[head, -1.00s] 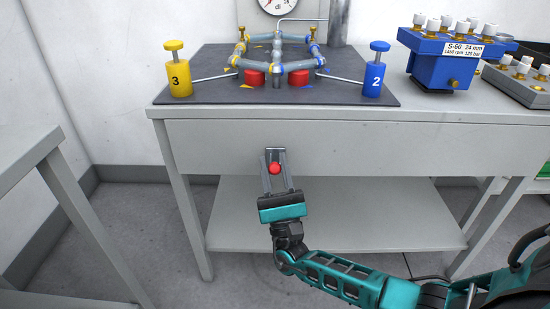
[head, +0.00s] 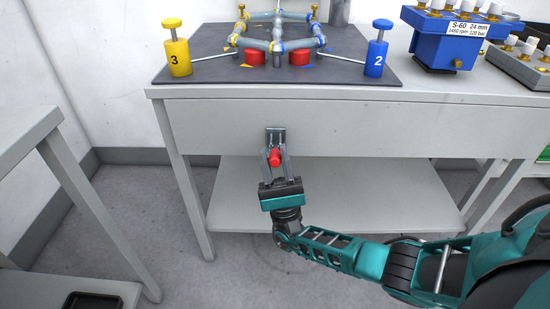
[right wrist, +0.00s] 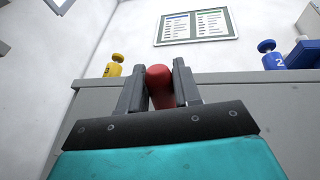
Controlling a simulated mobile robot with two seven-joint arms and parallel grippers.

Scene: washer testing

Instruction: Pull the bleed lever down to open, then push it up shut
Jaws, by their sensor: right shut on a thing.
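The bleed lever has a red grip (head: 274,157) and is mounted on a small dark plate (head: 276,133) on the front panel of the bench. The grip stands out from the panel below the plate, tilted downward. My right gripper (head: 275,155) comes from below and is shut on the red grip, with one finger on each side. In the right wrist view the red grip (right wrist: 160,86) sits between the two dark fingers. Part of the lever is hidden by the fingers. My left gripper is not in view.
The grey bench (head: 220,112) carries a yellow cylinder marked 3 (head: 178,58), a blue cylinder marked 2 (head: 375,58), a pipe frame with red knobs and a blue block (head: 440,45). A lower shelf (head: 350,195) lies beneath the gripper. Another table (head: 60,180) stands at left.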

